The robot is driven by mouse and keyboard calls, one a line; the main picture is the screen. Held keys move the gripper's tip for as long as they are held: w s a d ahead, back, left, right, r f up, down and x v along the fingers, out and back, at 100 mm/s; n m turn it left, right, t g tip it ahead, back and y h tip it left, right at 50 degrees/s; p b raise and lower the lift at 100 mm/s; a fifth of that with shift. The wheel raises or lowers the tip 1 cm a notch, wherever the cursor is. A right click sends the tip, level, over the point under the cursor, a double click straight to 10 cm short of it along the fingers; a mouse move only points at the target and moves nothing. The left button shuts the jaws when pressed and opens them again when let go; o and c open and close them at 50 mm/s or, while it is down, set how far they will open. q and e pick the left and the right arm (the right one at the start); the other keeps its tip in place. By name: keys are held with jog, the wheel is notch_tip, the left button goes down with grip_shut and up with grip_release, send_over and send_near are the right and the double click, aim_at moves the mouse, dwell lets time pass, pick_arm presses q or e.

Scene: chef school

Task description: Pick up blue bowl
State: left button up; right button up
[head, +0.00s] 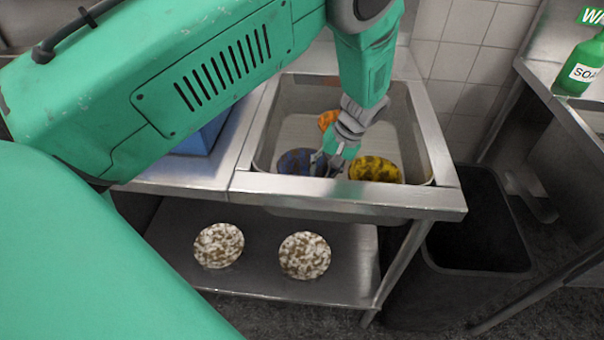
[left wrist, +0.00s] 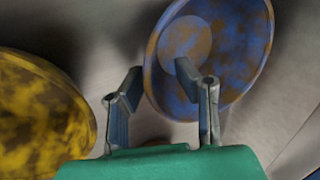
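The blue bowl (head: 292,161), blotched with brown, lies in the metal sink (head: 270,190), partly hidden by my gripper. In the left wrist view the blue bowl (left wrist: 240,50) shows its round face at the top right, tilted. My left gripper (head: 325,165) reaches down into the sink at the bowl's right side. In the left wrist view the left gripper (left wrist: 158,68) is open. One finger overlaps the bowl and the other is left of its rim, so the near rim shows between them. I cannot tell whether they touch. My right gripper is not in view.
A yellow bowl (head: 376,169) lies right of the gripper, also in the left wrist view (left wrist: 40,115). An orange bowl (head: 327,119) is behind. Sink walls surround them. Two speckled plates (head: 304,256) lie on the lower shelf. A dark bin (head: 478,225) stands right.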

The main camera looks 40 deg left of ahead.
pick_arm(q)
jog(key=shift+f, duration=0.6)
jog(key=shift+d, duration=0.25)
jog(key=shift+s, duration=0.1)
grip_shut()
jog(key=shift+a, duration=0.3)
